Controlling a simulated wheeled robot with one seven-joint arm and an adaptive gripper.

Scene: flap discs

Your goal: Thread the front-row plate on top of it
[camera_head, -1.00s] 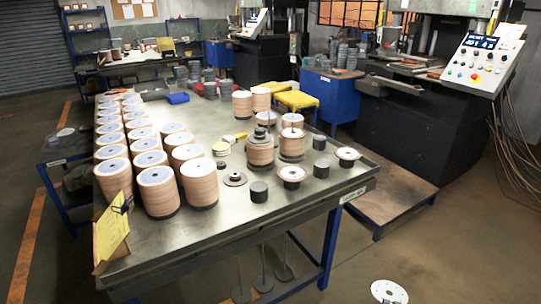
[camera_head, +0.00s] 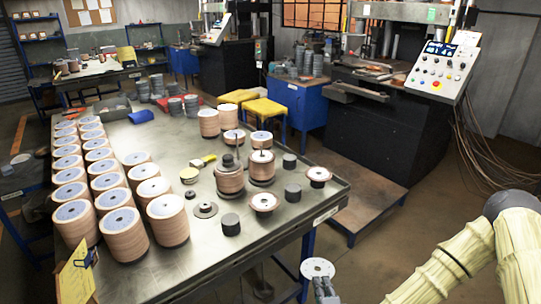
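My gripper (camera_head: 325,289) is at the bottom edge, in front of the table's near right side. Its dark fingers are shut on a flat white plate (camera_head: 317,267) with a centre hole, held off the table. On the table, a tan disc stack (camera_head: 261,169) has a thin rod standing up from its light top. Left of it, a similar stack (camera_head: 229,179) carries dark pieces on top, with a rod. Two low pieces with pale, dark-centred tops stand nearer the front right, one in front (camera_head: 264,201) and one near the right edge (camera_head: 318,175).
Tall disc stacks (camera_head: 123,235) crowd the table's left side. A yellow card (camera_head: 76,275) stands at the front left corner. The table's front middle (camera_head: 230,265) is clear.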

